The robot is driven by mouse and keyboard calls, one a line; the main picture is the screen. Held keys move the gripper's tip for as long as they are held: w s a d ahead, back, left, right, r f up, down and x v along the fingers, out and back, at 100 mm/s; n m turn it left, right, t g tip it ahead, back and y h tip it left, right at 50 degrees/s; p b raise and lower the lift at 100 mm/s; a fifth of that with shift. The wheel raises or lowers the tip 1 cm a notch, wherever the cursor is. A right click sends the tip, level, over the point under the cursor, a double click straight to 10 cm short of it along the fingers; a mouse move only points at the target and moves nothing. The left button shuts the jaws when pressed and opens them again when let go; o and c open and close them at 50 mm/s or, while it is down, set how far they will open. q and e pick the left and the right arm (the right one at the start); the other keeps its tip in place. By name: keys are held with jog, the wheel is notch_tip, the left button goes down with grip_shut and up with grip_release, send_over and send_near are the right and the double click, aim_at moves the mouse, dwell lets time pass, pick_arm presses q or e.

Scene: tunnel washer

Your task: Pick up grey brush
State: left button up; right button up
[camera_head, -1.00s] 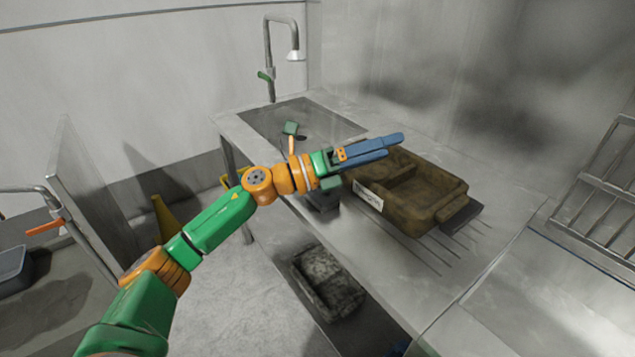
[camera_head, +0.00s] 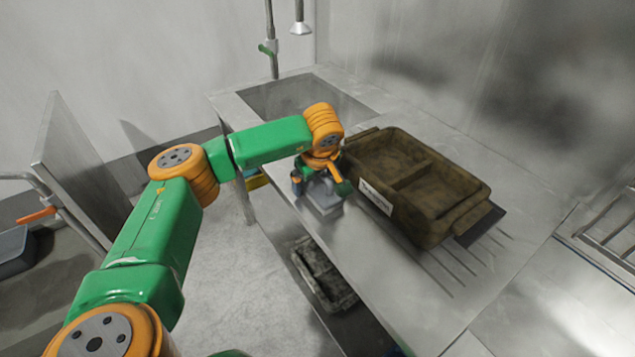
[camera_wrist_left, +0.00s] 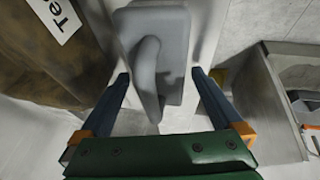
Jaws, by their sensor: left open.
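The grey brush (camera_head: 326,205) lies on the steel counter near its front left edge, beside the brown crate. My left gripper (camera_head: 318,184) points down over it, and my arm hides part of the brush. In the left wrist view, the brush (camera_wrist_left: 172,50) shows as a flat block with a raised, curved handle. The left gripper (camera_wrist_left: 160,76) is open there, with one blue finger on each side of the brush and its handle between them. I see a gap on both sides. My right gripper is out of view.
A dirty brown divided crate (camera_head: 462,212) with a white label stands close right of the brush. A sink basin (camera_head: 275,100) and tap are behind. Another dirty crate (camera_head: 325,275) sits below the counter. The counter's front right is clear.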

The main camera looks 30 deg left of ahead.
pick_arm(q)
jog(key=shift+w+f, duration=0.1)
jog(key=shift+f, duration=0.1)
jog(key=shift+r, duration=0.1)
jog(key=c, duration=1.4)
jog(key=shift+w+r+b, duration=0.1)
jog(key=shift+r+b, duration=0.25)
jog(key=shift+r, duration=1.15)
jog(key=s+r+p, duration=0.1)
jog(key=s+r, duration=0.9)
jog(key=s, duration=0.4)
jog(key=shift+s+a, duration=0.15)
